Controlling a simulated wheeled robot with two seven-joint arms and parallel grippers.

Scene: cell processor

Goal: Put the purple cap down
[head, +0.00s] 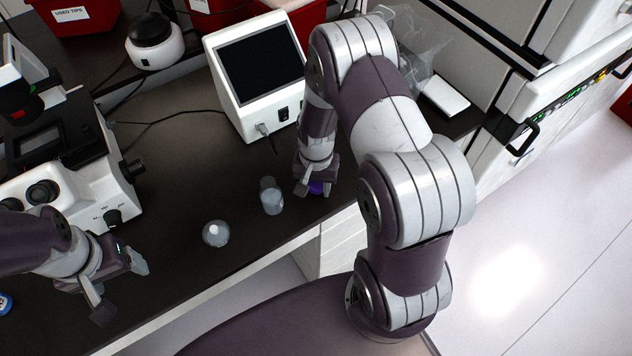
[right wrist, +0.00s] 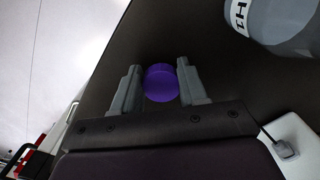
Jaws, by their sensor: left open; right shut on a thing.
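The purple cap (right wrist: 161,83) sits between the two grey fingers of my right gripper (right wrist: 158,88), which is shut on it. In the head view the cap (head: 316,188) shows only partly under my right gripper (head: 312,188), low over the black bench near its front edge. I cannot tell whether it touches the bench. My left gripper (head: 122,284) is open and empty over the bench's front left part.
The black bench (head: 180,180) holds a translucent bottle (head: 271,196) just left of my right gripper, and another rounded clear container (head: 215,233). A microscope (head: 70,170) stands left, a white screen device (head: 255,75) behind. Some bench between them is free.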

